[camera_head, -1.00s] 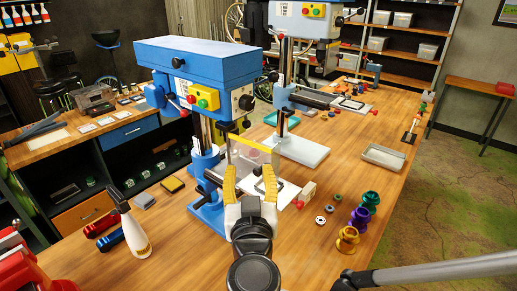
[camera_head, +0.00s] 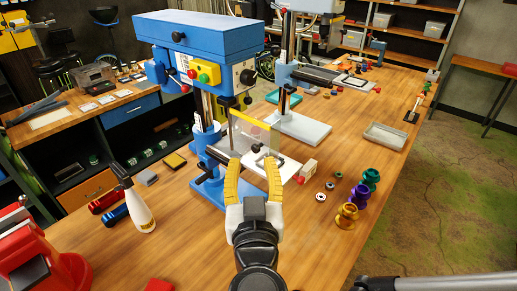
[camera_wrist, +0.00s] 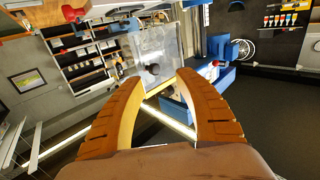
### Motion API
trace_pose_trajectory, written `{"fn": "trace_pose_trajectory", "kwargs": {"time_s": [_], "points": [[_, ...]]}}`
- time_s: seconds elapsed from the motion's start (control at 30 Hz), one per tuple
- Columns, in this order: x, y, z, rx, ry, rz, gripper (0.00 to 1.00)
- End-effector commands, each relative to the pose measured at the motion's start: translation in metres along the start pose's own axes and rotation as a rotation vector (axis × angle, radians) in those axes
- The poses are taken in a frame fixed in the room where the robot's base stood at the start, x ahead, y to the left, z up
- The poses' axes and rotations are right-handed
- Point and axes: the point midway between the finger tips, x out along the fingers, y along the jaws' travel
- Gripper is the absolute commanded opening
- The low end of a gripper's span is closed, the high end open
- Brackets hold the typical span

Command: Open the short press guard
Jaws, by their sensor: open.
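The near blue press (camera_head: 205,65) stands on the wooden bench. Its guard (camera_head: 251,136) is a clear upright panel with a yellow strip along its top edge, hanging beside the press column below the head. My gripper (camera_head: 253,165) is open and empty, with its yellow fingers pointing up at the guard from the near side. In the wrist view, the clear panel (camera_wrist: 155,48) shows just beyond the spread fingertips of my gripper (camera_wrist: 160,78). I see no clear contact with it. The fingers hide part of the press table (camera_head: 285,169).
A second press (camera_head: 300,75) stands behind. Purple, green and gold spools (camera_head: 346,216) and small rings sit right of my gripper. A grey tray (camera_head: 384,137) is at the right edge.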

Motion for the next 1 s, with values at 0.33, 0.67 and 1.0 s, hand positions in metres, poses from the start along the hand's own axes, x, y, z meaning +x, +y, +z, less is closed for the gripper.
{"fn": "trace_pose_trajectory", "kwargs": {"time_s": [0.33,0.67,1.0], "points": [[-0.057,-0.002,0.000,0.000,0.000,-0.004,0.41],[-0.064,0.000,0.000,0.000,0.000,0.000,0.41],[-0.064,0.000,0.000,0.000,0.000,0.000,0.41]]}}
